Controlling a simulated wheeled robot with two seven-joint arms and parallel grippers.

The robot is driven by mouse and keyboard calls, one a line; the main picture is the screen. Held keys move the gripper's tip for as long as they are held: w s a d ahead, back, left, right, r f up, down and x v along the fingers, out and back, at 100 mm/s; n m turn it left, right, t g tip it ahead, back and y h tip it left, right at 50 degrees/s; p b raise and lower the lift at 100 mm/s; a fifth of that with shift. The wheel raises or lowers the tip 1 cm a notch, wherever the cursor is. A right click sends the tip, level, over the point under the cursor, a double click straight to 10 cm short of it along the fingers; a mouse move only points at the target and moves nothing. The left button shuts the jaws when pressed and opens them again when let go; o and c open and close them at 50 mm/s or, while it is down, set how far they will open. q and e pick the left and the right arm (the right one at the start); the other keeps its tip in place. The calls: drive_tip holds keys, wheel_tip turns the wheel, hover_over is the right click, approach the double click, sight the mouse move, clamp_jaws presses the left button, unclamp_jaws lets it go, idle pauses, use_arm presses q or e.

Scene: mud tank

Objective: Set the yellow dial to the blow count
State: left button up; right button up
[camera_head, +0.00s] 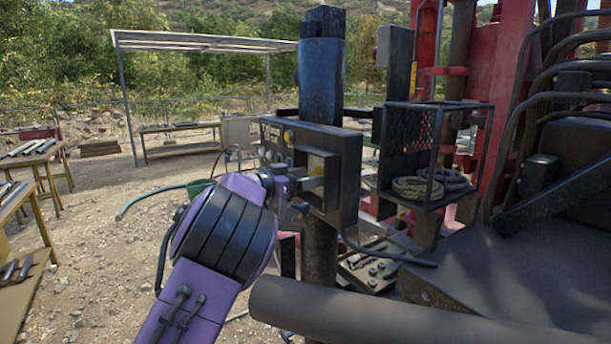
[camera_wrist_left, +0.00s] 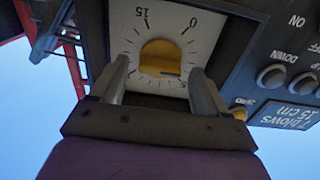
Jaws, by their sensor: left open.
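The yellow dial (camera_wrist_left: 160,58) sits on a white round-scale plate (camera_wrist_left: 128,20) in the left wrist view. A dark line shows on the lower part of the knob. My left gripper (camera_wrist_left: 160,82) is open, with one finger on each side of the knob; I cannot tell whether they touch it. In the head view my left gripper (camera_head: 306,184) is at the dark control box (camera_head: 340,160) and partly hides the dial. My right gripper is not in view.
Dark buttons (camera_wrist_left: 272,77) marked UP and DOWN lie beside the dial. A black post (camera_head: 320,70) carries the box. A mesh basket (camera_head: 436,130) with coiled rope is right of it. Tables with tools stand at the far left, with open gravel between.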

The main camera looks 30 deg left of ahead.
use_arm(q)
drive_tip(key=shift+s, duration=0.1)
drive_tip(key=c, duration=1)
drive_tip(key=shift+c, duration=0.2)
drive_tip(key=shift+d+f+m+b, duration=0.1)
drive_tip(key=shift+m+b, duration=3.3)
drive_tip(key=shift+m, duration=0.6)
drive_tip(key=shift+d+f+m+b, duration=0.1)
drive_tip(key=shift+m+b, duration=3.3)
drive_tip(key=shift+m, duration=0.6)
drive_tip(key=o, duration=1)
